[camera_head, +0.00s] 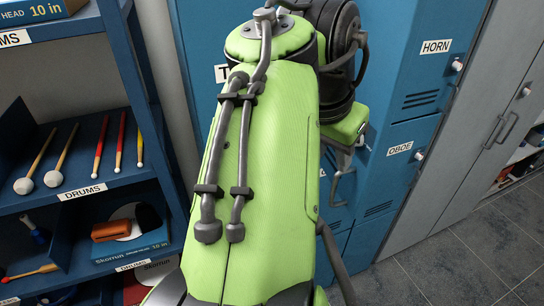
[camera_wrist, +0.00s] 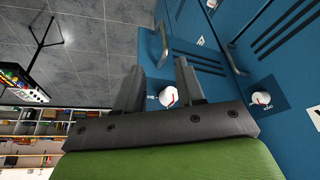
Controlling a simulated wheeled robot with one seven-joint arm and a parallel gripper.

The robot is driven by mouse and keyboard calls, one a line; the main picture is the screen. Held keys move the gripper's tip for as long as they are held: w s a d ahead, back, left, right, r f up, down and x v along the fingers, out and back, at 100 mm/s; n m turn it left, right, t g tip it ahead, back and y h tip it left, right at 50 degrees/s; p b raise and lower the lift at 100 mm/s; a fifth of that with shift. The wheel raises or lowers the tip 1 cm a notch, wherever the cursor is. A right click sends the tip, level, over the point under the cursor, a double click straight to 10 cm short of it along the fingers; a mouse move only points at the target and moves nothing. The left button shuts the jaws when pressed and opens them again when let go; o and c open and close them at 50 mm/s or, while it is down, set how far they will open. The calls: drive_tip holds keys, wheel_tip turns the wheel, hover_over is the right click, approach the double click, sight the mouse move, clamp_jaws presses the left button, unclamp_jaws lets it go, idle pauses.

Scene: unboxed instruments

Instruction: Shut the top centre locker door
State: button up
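The blue locker bank (camera_head: 205,30) stands behind my green arm in the head view. My arm covers most of the centre doors, so I cannot tell from there how far the top centre door stands open. In the wrist view my gripper (camera_wrist: 159,76) has its two dark fingers spread, with nothing clearly held. Beyond the fingers is a blue locker door (camera_wrist: 200,62) with vent slots, a grey handle (camera_wrist: 157,46) and a white lock knob (camera_wrist: 168,97). The knob appears between the fingers; contact cannot be told.
Doors labelled HORN (camera_head: 436,46) and OBOE (camera_head: 399,148) are on the right, beside a grey cabinet (camera_head: 490,115). A blue drum shelf (camera_head: 90,200) with mallets and sticks stands close on the left. Tiled floor (camera_head: 450,270) is clear at lower right.

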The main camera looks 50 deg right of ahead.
sight(333, 187)
drive_tip(key=b+x, duration=0.1)
drive_tip(key=x, duration=0.4)
drive_tip(key=b+x, duration=0.2)
drive_tip(key=x, duration=0.3)
drive_tip(key=w+b+x, duration=0.1)
drive_tip(key=x, duration=0.5)
drive_tip(key=shift+d+b, duration=0.1)
drive_tip(key=shift+b, duration=0.2)
drive_tip(key=shift+s, duration=0.1)
clamp_jaws()
